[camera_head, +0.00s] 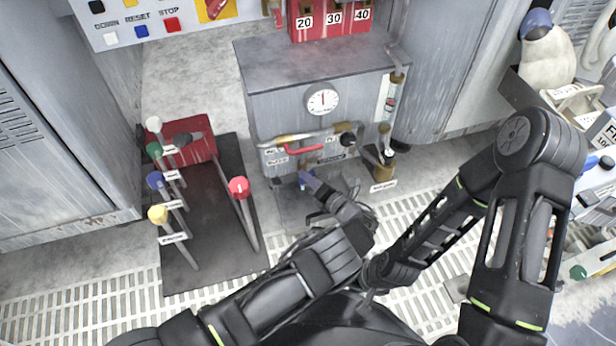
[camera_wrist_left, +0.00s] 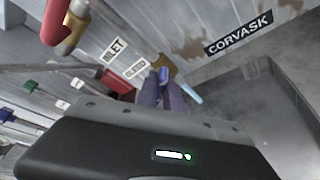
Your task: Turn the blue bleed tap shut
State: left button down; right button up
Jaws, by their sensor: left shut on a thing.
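The blue bleed tap (camera_head: 304,178) sits low on the front of the grey cabinet (camera_head: 276,108), below a red-handled pipe valve (camera_head: 303,148). My left gripper (camera_head: 311,184) reaches it from below and to the right, and is shut on it. In the left wrist view, the two fingers of my left gripper (camera_wrist_left: 163,94) close around the blue tap (camera_wrist_left: 163,74), just under the INLET and BLEED labels. Most of the tap is hidden between the fingers. My right arm bends down behind my left arm; its gripper is mostly covered and its fingers are not clear.
A round gauge (camera_head: 322,101) and a black knob (camera_head: 347,139) are above the tap. A brass fitting (camera_head: 383,165) stands to the right. At left, a dark platform (camera_head: 208,230) holds several colored-knob levers, including a red one (camera_head: 239,187). Floor grating (camera_head: 90,270) lies open in front.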

dwell(0.3)
pick_arm(q)
jog(key=c, duration=1.5)
grip_release()
